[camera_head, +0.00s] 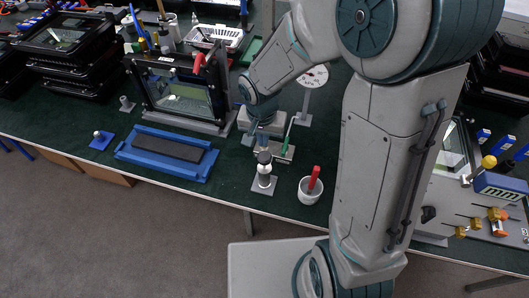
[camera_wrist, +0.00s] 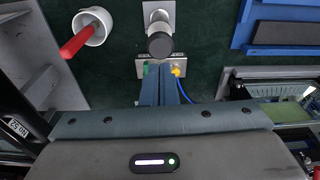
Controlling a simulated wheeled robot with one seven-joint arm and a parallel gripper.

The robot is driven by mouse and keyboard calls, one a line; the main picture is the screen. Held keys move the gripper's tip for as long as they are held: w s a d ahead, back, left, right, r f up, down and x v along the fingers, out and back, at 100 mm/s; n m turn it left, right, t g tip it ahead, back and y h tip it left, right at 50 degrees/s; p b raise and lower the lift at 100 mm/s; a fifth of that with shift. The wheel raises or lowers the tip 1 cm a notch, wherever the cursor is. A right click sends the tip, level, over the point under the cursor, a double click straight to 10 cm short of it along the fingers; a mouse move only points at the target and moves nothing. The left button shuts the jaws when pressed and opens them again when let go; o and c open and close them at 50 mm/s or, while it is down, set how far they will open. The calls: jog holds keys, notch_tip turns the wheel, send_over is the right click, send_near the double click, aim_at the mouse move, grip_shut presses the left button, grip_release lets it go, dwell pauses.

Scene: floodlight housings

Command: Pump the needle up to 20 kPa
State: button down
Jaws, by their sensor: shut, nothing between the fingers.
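The gauge (camera_head: 314,76) has a round white dial on a grey stand behind my gripper in the head view. Its needle is too small to read. A dark-capped upright post (camera_head: 264,168), probably the pump, stands on a grey plate near the table's front edge. Its round dark cap (camera_wrist: 160,46) shows in the wrist view just beyond my fingertips. My gripper (camera_wrist: 164,70) is shut and empty, above a small metal plate with a yellow fitting (camera_wrist: 177,71) and a blue hose (camera_wrist: 184,92). I cannot tell whether the fingers touch the cap.
A white cup (camera_head: 310,191) with a red handle stands right of the post. A blue tray (camera_head: 166,150) with a dark pad lies left. A framed housing (camera_head: 180,91) stands behind it. A blue block (camera_head: 101,140) sits farther left. My arm hides part of the table.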

aim_at(264, 157)
jog(key=shift+w+d+f+b, duration=0.1)
jog(key=shift+w+f+b, duration=0.1)
jog(key=shift+f+b, duration=1.25)
jog(key=shift+w+f+b, duration=0.15)
jog(key=shift+f+b, duration=0.65)
jog(key=shift+f, duration=1.25)
